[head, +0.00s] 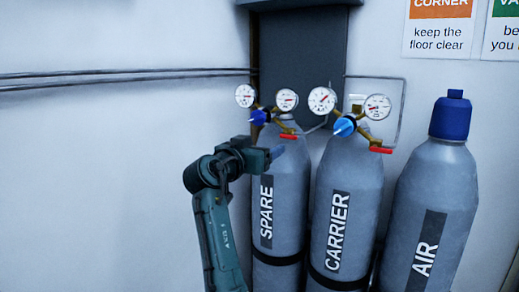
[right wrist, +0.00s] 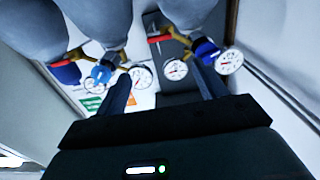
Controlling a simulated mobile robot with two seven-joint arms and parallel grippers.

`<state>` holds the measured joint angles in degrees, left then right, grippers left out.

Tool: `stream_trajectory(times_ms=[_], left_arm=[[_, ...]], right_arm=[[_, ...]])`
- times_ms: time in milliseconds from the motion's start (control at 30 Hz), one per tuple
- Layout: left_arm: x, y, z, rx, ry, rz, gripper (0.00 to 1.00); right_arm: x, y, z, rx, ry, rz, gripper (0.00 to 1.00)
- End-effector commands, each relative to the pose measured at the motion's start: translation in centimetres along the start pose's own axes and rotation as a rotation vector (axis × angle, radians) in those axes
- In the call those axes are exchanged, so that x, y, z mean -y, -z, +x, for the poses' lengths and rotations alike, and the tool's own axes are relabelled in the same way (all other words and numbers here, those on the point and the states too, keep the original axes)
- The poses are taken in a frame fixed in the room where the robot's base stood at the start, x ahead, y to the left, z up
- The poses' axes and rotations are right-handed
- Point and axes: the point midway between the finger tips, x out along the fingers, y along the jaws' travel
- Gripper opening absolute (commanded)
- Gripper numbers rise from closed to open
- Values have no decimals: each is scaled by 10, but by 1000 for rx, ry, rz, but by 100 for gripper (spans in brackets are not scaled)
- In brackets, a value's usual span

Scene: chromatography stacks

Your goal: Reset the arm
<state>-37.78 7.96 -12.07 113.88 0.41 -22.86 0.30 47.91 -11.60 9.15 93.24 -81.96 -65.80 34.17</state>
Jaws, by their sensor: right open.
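My right arm comes up from the bottom of the head view, with its dark green right gripper (head: 277,153) in front of the upper part of the grey SPARE cylinder (head: 281,195), below its regulator. In the right wrist view the two dark fingers of the right gripper (right wrist: 161,72) stand apart with nothing between them. Past them are the pressure gauges, a red lever (right wrist: 160,38) and a dark blue knob (right wrist: 206,50). I cannot tell whether the fingers touch the cylinder. My left gripper is in neither view.
The CARRIER cylinder (head: 347,190) and the blue-capped AIR cylinder (head: 436,190) stand to the right of SPARE. SPARE's regulator has a blue knob (head: 259,117) and red lever (head: 289,136). CARRIER's lever (head: 380,150) is also red. Pipes (head: 130,73) run along the left wall.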

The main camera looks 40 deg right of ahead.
Motion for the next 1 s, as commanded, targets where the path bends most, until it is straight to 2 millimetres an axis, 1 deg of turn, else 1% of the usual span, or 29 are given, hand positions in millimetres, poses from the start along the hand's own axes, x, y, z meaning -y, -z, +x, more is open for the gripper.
stream_trajectory(times_ms=[433, 467, 500, 567, 667, 700, 767, 800, 867, 900, 967, 1000], left_arm=[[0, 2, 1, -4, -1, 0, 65], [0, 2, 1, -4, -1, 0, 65], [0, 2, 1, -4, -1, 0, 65], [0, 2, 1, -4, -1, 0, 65], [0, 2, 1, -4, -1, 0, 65], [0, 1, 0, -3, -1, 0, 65], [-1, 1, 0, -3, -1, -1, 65], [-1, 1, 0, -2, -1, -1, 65], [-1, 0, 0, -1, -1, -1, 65], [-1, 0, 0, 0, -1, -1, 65], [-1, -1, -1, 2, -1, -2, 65], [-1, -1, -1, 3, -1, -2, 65]], right_arm=[[0, -2, 0, 0, 3, -4, 71], [1, -5, 0, 1, 8, -10, 71], [3, -12, 0, 3, 22, -25, 71], [9, -31, 0, 7, 62, -60, 71], [22, -85, -6, 22, 179, -156, 71], [27, -112, -12, 30, 242, -201, 71], [33, -156, -24, 46, 347, -269, 71], [34, -185, -34, 60, 418, -309, 71], [34, -227, -52, 81, 524, -365, 71], [31, -255, -65, 99, 593, -397, 71], [24, -294, -88, 128, 696, -438, 71], [17, -319, -104, 150, 764, -460, 71]])
